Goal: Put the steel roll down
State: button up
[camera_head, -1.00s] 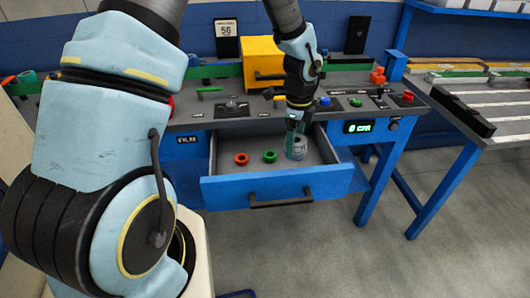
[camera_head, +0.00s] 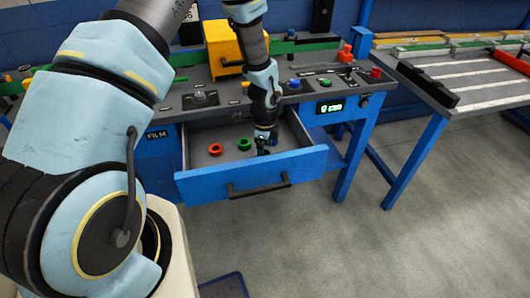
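My gripper (camera_head: 264,143) points down inside the open blue drawer (camera_head: 255,174), towards its right part. It is dark and small here, and I cannot tell whether its fingers are open or shut. The steel roll does not show clearly now. The gripper covers the place in the drawer where a grey cylinder showed before, so I cannot tell whether it is in the fingers or behind them. A red ring (camera_head: 215,149) and a green ring (camera_head: 244,144) lie in the drawer to the left of the gripper.
The blue workbench above the drawer carries a yellow box (camera_head: 223,50), red knobs and a lit green display (camera_head: 330,107). A second table (camera_head: 470,80) with pale strips stands at the right.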

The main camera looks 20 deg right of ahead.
jog(key=shift+f, duration=0.2)
jog(key=o, duration=1.5)
jog(key=shift+o, duration=0.2)
notch_tip(320, 180, up, 12)
jog(key=b, duration=0.3)
jog(key=w+a+r+n, duration=0.1)
jog(key=a+r+n, duration=0.35)
jog(key=a, duration=0.25)
jog(key=w+a+r+n, duration=0.2)
jog(key=a+r+n, duration=0.1)
jog(key=a+n, duration=0.35)
jog(key=s+a+r+n, duration=0.2)
jog(key=s+a+n, duration=0.1)
jog(key=a+n, duration=0.4)
jog(key=s+a+r+n+t, duration=0.1)
jog(key=s+a+r+n, duration=0.2)
jog(key=a+n, duration=0.4)
jog(key=a, duration=0.2)
jog(key=shift+s+a+t, duration=0.25)
jog(key=shift+a+t, duration=0.05)
